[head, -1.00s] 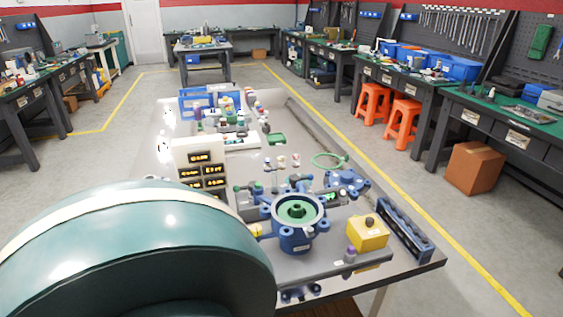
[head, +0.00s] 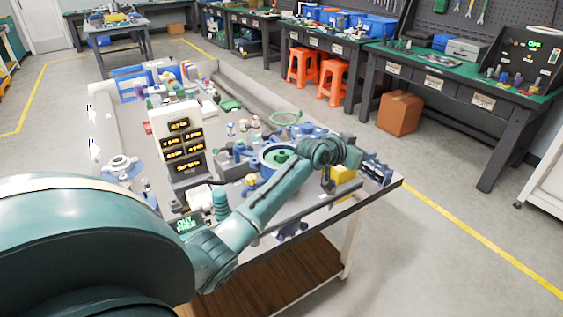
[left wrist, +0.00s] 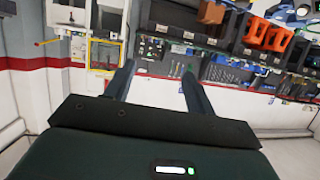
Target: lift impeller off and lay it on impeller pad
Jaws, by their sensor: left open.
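The green impeller (head: 281,157) sits inside the round blue housing (head: 264,163) on the workbench, partly hidden by my arm in the head view. My left arm crosses in front of the housing. Its gripper end (head: 352,152) is at the right of the housing, above the yellow box, and apart from the impeller. In the left wrist view my left gripper (left wrist: 157,70) has its two dark fingers spread with nothing between them. That view looks out at the room. I cannot tell which thing is the impeller pad. My right gripper is not in view.
The yellow box (head: 344,175) stands right of the housing, near a dark blue rack (head: 378,170). A display stand (head: 178,140) rises at the left. A green ring (head: 286,118) and a green tray (head: 230,104) lie farther back. Open floor is to the right.

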